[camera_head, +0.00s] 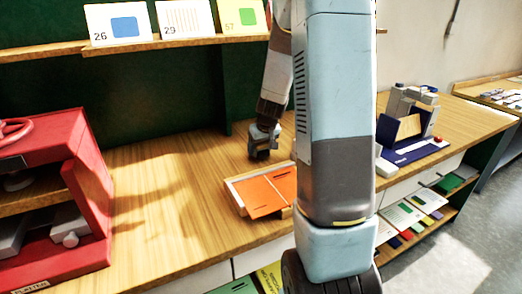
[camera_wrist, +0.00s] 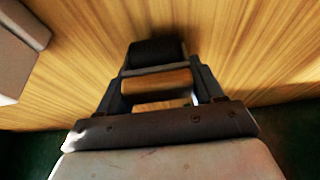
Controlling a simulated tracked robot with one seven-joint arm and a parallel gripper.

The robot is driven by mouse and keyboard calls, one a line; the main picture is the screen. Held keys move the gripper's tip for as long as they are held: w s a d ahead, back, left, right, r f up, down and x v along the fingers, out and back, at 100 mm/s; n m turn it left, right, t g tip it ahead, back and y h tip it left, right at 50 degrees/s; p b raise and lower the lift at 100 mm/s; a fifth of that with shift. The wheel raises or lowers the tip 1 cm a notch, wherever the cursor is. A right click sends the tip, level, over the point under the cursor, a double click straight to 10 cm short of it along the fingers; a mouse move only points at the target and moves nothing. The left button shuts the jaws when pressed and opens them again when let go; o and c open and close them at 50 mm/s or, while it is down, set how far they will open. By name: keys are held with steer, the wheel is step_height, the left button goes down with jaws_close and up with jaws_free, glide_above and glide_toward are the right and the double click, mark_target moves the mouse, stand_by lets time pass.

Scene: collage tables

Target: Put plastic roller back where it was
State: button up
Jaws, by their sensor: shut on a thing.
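My gripper (camera_head: 263,143) reaches down over the wooden table (camera_head: 165,190), behind the orange sheet, with its tip close to the tabletop. In the wrist view, my gripper (camera_wrist: 157,70) is shut on a dark, rounded piece that looks like the plastic roller (camera_wrist: 156,52). The roller lies crosswise at the fingertips, with wood grain beyond it. I cannot tell whether it touches the table. In the head view the roller is too small and dark to separate clearly from the fingers.
An orange sheet (camera_head: 268,192) lies on a light board in front of my gripper. A red machine (camera_head: 75,180) stands at left, and a blue-based device (camera_head: 415,145) at right. Numbered cards (camera_head: 184,18) stand on the shelf above. The table left of my gripper is clear.

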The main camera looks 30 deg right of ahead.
steer(key=shift+f, duration=0.6)
steer(key=o, duration=1)
steer(key=shift+f, duration=0.1)
steer(key=shift+c, duration=0.2)
steer(key=v, duration=1.1)
steer(key=s+a+r, duration=0.4)
steer(key=s, duration=0.4)
steer(key=s+a+r, duration=0.4)
steer(key=s+a, duration=0.1)
steer(key=s, duration=0.3)
steer(key=s+a+r+t, duration=0.1)
steer(key=s+a+r, duration=0.3)
steer(key=s, duration=0.4)
steer(key=shift+s+a+r, duration=0.3)
steer(key=shift+s+r, duration=0.05)
steer(key=shift+r, duration=0.3)
